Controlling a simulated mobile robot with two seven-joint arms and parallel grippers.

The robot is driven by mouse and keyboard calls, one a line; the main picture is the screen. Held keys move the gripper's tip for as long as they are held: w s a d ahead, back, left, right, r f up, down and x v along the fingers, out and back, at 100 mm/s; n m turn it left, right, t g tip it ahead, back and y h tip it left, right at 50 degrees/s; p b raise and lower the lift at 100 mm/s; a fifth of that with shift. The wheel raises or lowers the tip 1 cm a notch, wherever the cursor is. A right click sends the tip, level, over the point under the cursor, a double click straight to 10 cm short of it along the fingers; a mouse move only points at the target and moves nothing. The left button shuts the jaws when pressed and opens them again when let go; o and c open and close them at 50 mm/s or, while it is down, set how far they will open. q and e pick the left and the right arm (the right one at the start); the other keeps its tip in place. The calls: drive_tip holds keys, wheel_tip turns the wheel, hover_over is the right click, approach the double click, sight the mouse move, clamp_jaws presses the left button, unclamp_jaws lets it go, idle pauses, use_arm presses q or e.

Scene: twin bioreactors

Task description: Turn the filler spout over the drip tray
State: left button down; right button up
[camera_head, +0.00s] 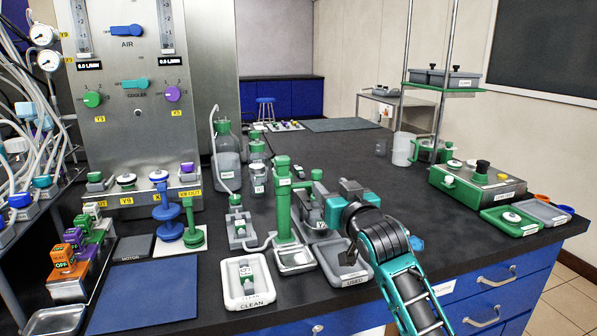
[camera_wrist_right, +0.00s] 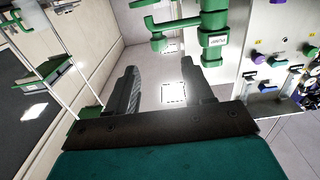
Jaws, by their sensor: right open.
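The green filler column (camera_head: 284,205) stands near the middle of the counter. Its green spout (camera_head: 303,184) reaches right from near the top. The metal drip tray (camera_head: 295,259) lies at the column's foot. My right gripper (camera_head: 316,204) is just right of the column, partly hidden by my own wrist. In the right wrist view, its two dark fingers (camera_wrist_right: 163,90) are apart with nothing between them. There the column (camera_wrist_right: 213,38) and the spout (camera_wrist_right: 158,22) show beyond the fingertips, and no contact shows. My left gripper is in neither view.
A white tray marked CLEAN (camera_head: 231,299) is front left of the column, and a grey tray marked USED (camera_head: 334,274) is under my right wrist. Bottles (camera_head: 228,165) stand behind left. A blue mat (camera_head: 150,293) lies front left.

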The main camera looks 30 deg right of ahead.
sight(315, 171)
drive_tip(key=b+x, duration=0.1)
drive_tip(key=x, duration=1)
drive_tip(key=shift+w, duration=0.35)
clamp_jaws()
